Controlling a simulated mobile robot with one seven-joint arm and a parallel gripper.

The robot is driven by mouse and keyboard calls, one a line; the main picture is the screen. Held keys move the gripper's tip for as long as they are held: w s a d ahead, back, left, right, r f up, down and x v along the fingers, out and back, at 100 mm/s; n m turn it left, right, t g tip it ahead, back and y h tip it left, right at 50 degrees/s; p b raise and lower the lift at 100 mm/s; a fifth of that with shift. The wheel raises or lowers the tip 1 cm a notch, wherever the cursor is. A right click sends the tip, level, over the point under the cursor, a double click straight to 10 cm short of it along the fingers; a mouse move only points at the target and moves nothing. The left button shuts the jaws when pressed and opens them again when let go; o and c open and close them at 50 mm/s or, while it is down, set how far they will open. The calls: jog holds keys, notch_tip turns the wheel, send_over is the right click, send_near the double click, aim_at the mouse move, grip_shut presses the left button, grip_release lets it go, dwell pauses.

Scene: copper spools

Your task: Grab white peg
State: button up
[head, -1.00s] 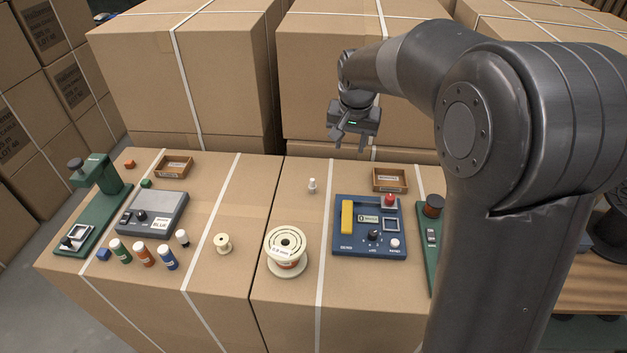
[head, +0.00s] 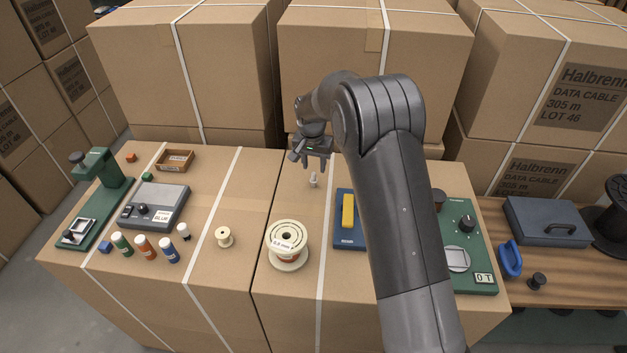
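The small white peg (head: 313,181) stands upright on the cardboard box top, behind the large cream spool. My gripper (head: 313,166) hangs just above it, with its fingers pointing down. The fingers are apart, and nothing shows between them. The gap between the fingertips and the peg looks small, but I cannot tell the exact height. A second small white piece with a dark part (head: 184,231) stands at the left beside the bottles.
The large cream spool (head: 288,258) and a small spool (head: 224,238) stand in front. My arm partly covers the blue panel (head: 345,232). A green device (head: 478,270) is at right. Tall cartons (head: 370,60) rise behind. Bare box top lies left of the peg.

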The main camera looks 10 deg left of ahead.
aim_at(313, 173)
jog(key=f, duration=0.6)
jog(key=shift+w+f, duration=0.35)
jog(key=shift+c, duration=0.4)
jog(key=c, duration=0.8)
